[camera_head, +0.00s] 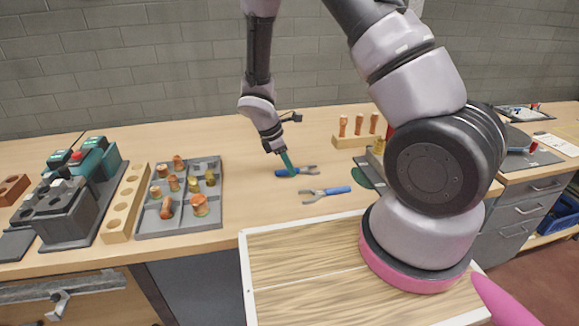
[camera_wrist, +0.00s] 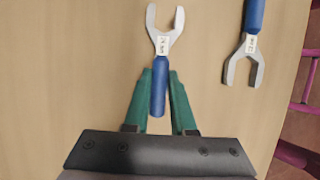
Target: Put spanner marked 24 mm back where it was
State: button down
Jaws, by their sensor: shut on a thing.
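A blue-handled open-end spanner (camera_wrist: 158,92) with a grey jaw and a small white label is between the green fingers of my gripper (camera_wrist: 161,72). My gripper is shut on its handle. In the head view my gripper (camera_head: 288,164) points down at the worktop and the held spanner (camera_head: 309,170) lies level at its tips; I cannot tell whether it touches the wood. A second blue-handled spanner (camera_wrist: 251,40) lies to the right in the wrist view, and nearer in the head view (camera_head: 327,193). Both labels are too small to read surely.
A grey tray (camera_head: 149,225) with several copper and brass fittings and a wooden block with holes (camera_head: 121,212) stand to the left. A wooden rack (camera_head: 347,142) with copper parts stands behind, to the right. The worktop (camera_head: 246,190) around the spanners is mostly clear.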

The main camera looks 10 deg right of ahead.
jog(key=shift+f, duration=0.15)
jog(key=c, duration=0.7)
grip_release()
jog(key=shift+c, duration=0.2)
jog(key=v, duration=1.2)
jog(key=s+d+r+m+y, duration=0.15)
jog(key=d+r+m, duration=0.3)
jog(key=r, duration=0.55)
jog(key=s+d+r+m+t+y, duration=0.2)
jog(key=s+d+r+m+t, duration=0.1)
jog(key=s+r+m, duration=0.4)
jog(key=s+d+r+m+t+y, duration=0.3)
jog(key=s+r+m, duration=0.4)
jog(key=r+m, duration=0.3)
notch_tip(320, 180, up, 3)
jog(key=shift+s+d+r+m+t, duration=0.3)
jog(key=shift+d+t, duration=0.3)
jog(key=shift+d, duration=0.5)
